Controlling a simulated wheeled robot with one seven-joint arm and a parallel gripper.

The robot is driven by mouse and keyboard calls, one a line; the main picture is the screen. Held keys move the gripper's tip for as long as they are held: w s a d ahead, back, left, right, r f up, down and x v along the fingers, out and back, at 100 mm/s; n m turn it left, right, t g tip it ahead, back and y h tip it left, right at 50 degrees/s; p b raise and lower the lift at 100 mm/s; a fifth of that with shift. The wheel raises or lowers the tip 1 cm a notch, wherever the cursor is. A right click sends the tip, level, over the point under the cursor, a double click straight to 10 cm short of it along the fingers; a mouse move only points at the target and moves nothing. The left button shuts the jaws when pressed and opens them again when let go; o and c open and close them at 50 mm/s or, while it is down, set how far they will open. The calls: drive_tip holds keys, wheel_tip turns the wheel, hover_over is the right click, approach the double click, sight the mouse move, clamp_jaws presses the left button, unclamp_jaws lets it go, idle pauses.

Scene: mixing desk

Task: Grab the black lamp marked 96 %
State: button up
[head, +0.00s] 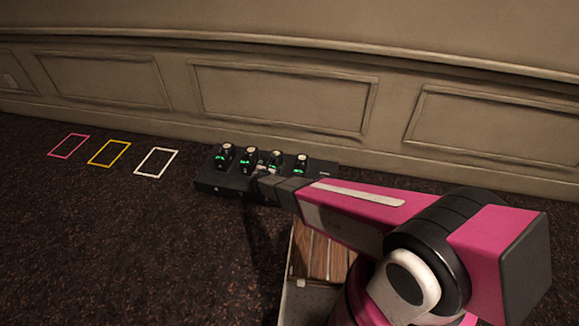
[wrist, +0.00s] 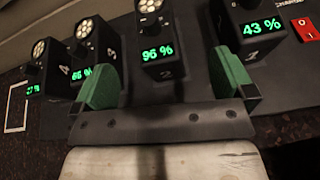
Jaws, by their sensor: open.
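The black lamp marked 96 % (wrist: 152,38) stands upright in the charging dock, with green digits on its front and a pale round cluster on top. In the wrist view it is between my gripper's two green fingers and beyond their tips. My gripper (wrist: 166,80) is open and empty. In the head view the gripper (head: 263,172) is at the front of the dock and partly covers this lamp (head: 276,157), the third from the left.
The black dock (head: 222,186) stands by the panelled wall. The 43 % lamp (wrist: 250,20) is on the right, beside a red switch (wrist: 306,29). The 66 % lamp (wrist: 97,50) and another lamp (wrist: 42,62) are on the left. Pink, yellow and white outlines mark open carpet.

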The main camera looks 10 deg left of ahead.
sight(273, 163)
drive_tip(key=shift+n+y, duration=0.3)
drive_tip(key=shift+n, duration=0.5)
drive_tip(key=x, duration=0.3)
drive_tip(key=a+x, duration=0.1)
drive_tip(key=x, duration=0.3)
drive_tip(key=f+x, duration=0.1)
drive_tip(key=x, duration=0.3)
drive_tip(key=shift+s+a, duration=0.15)
drive_tip(key=shift+s, duration=0.05)
drive_tip(key=c, duration=1.8)
drive_tip(key=shift+r, duration=0.15)
clamp_jaws()
drive_tip(key=shift+r, duration=0.1)
